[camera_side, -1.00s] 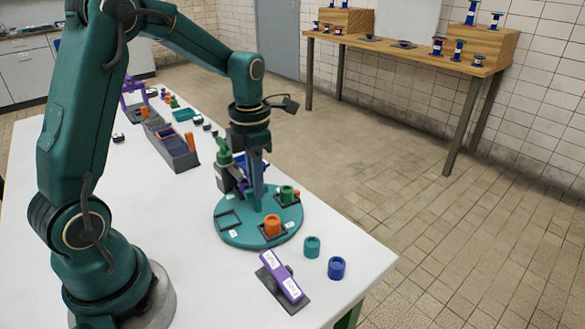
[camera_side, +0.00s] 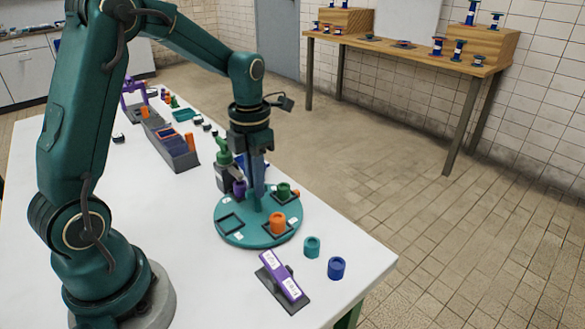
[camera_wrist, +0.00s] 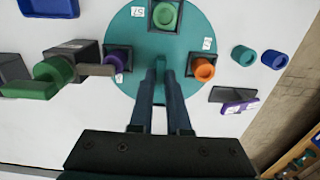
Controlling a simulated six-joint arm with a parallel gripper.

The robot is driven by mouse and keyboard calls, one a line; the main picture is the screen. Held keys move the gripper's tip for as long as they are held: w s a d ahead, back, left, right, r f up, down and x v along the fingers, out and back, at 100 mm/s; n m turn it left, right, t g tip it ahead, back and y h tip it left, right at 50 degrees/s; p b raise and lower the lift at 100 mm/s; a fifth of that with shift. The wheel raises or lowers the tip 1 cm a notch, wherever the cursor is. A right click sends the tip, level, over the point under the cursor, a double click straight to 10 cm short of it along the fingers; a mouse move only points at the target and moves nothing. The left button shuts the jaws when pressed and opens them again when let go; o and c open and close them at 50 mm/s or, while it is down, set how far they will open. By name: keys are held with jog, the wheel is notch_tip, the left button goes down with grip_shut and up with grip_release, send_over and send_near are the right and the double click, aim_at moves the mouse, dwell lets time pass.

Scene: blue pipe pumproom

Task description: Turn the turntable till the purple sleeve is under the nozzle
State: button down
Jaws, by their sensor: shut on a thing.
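The teal turntable (camera_side: 225,232) carries a purple sleeve (camera_side: 239,188), a green sleeve (camera_side: 283,190) and an orange sleeve (camera_side: 278,221), each in a dark square seat. One seat (camera_side: 231,223) at the front left is empty. My gripper (camera_side: 258,186) points down over the disc and is shut on the turntable's teal handle (camera_wrist: 161,66). The nozzle unit, grey with a green top (camera_side: 222,150), stands behind and left of the disc. In the wrist view its grey arm (camera_wrist: 92,70) reaches the edge of the purple sleeve (camera_wrist: 117,61); exact alignment cannot be told.
A loose teal sleeve (camera_side: 312,246) and a blue sleeve (camera_side: 337,267) stand on the white table right of the disc. A purple labelled block on a dark base (camera_side: 283,278) lies in front. A grey rack (camera_side: 172,148) stands further back. The front left table is clear.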

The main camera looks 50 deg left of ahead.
jog(key=shift+r, duration=0.1)
jog(key=c, duration=0.9)
grip_release()
jog(key=shift+r, duration=2.55)
